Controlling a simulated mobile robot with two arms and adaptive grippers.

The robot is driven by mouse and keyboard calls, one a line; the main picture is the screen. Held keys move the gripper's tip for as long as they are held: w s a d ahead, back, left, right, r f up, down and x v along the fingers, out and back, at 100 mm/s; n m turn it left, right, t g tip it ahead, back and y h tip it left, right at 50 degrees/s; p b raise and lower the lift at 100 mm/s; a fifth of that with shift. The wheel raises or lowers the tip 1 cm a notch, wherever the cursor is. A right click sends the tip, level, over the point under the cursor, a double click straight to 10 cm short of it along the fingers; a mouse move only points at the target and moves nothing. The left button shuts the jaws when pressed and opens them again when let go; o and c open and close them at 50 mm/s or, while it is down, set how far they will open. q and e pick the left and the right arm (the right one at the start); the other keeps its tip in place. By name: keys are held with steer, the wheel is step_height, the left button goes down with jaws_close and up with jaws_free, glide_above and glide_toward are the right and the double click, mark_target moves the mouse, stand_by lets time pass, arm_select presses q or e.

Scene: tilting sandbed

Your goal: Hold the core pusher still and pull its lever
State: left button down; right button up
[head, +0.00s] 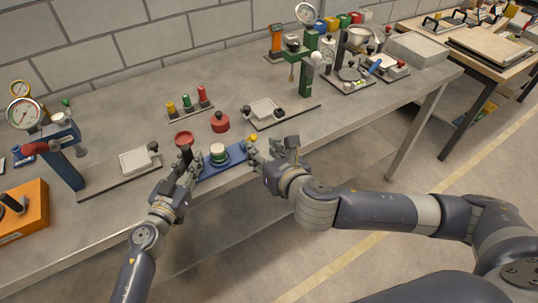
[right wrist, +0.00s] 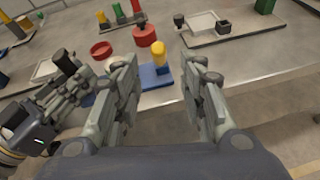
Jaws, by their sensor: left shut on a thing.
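The core pusher (head: 237,153) is a blue base near the table's front edge, bearing a green and white cylinder (head: 218,152). Its lever, with a yellow knob (head: 252,138), stands at the right end; the yellow lever (right wrist: 159,57) also shows in the right wrist view. My left gripper (head: 188,160) is shut on a black upright grip (head: 186,152) at the base's left end; its fingers hide the lower part. My right gripper (head: 268,150) is open beside the lever. In the right wrist view, the yellow lever appears between its spread fingers, apart from both.
A red dish (head: 184,138) and a red round part (head: 220,122) lie just behind. A rack of coloured pegs (head: 190,106) stands further back. A tray fixture (head: 267,109) is behind my right gripper, another tray (head: 138,161) to the left. The table's front edge is close.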

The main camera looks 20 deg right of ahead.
arm_select(q)
steer(key=shift+d, duration=0.1)
arm_select(e)
steer(key=shift+v, duration=1.5)
arm_select(q)
steer(key=c, duration=1.3)
jaws_free()
steer(key=shift+c, duration=0.2)
steer(key=v, duration=1.2)
